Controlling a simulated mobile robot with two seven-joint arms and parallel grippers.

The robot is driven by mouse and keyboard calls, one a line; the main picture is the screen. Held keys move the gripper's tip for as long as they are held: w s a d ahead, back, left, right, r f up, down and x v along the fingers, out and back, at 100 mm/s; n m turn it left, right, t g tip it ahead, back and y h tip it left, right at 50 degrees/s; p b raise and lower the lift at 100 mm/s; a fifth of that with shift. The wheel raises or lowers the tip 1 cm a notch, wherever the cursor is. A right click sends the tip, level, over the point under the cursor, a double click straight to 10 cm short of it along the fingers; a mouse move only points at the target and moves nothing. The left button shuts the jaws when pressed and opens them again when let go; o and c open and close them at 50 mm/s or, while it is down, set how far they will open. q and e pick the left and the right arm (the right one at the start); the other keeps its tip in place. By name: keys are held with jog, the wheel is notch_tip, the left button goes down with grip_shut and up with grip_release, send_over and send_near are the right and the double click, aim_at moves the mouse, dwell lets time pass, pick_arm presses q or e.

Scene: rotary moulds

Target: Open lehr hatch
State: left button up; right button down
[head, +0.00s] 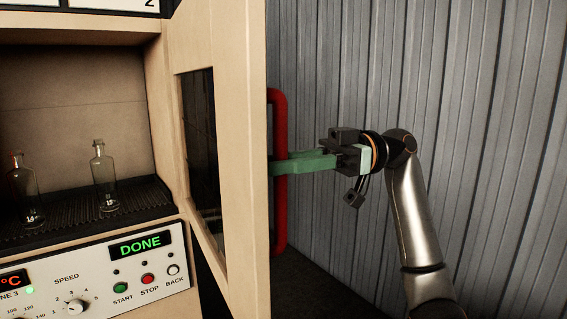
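The lehr hatch (243,150) is a beige door with a dark window, and it stands swung open to the right of the lehr's chamber. A red bar handle (280,222) runs upright on its outer side. My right gripper (284,162) is at the middle of the handle, with one green finger passing in front of the bar and the other behind it. It looks shut on the handle; the fingertips are partly hidden by the bar and the door edge. My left gripper is not in view.
Two clear bottles (104,178) (25,193) stand on the dark ribbed belt (75,216) inside the chamber. The control panel (190,279) below reads DONE. A grey corrugated wall (510,130) stands behind my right arm.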

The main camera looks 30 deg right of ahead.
jog(key=c, duration=1)
grip_release()
jog(key=shift+w, duration=0.15)
jog(key=s+d, duration=0.2)
jog(key=d, duration=1)
jog(key=shift+d, duration=0.2)
